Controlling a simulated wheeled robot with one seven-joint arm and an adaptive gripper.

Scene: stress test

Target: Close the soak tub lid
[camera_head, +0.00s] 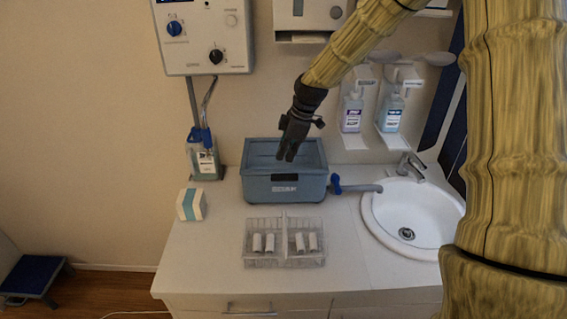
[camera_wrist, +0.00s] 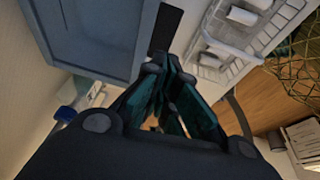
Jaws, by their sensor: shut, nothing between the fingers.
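The soak tub (camera_head: 284,188) is a blue-grey box with a dark front latch and a small label, standing on the counter below the wall units. Its top shows a raised rim around a sunken blue-grey area; I cannot tell the lid apart clearly from the tub's inside. In the wrist view the tub (camera_wrist: 105,62) fills the upper left. My dark gripper (camera_head: 287,157) points down over the tub in the head view, its fingers together and empty. In the wrist view the fingertips (camera_wrist: 168,66) lie near the tub's edge; I cannot tell if they touch it.
A wire rack (camera_head: 284,257) with white rolls stands in front of the tub. A blue-handled hose (camera_head: 355,188) and the sink (camera_head: 415,222) are to the right. A white-and-teal box (camera_head: 191,204) and a bottle (camera_head: 204,160) stand left. Dispensers (camera_head: 391,112) hang behind.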

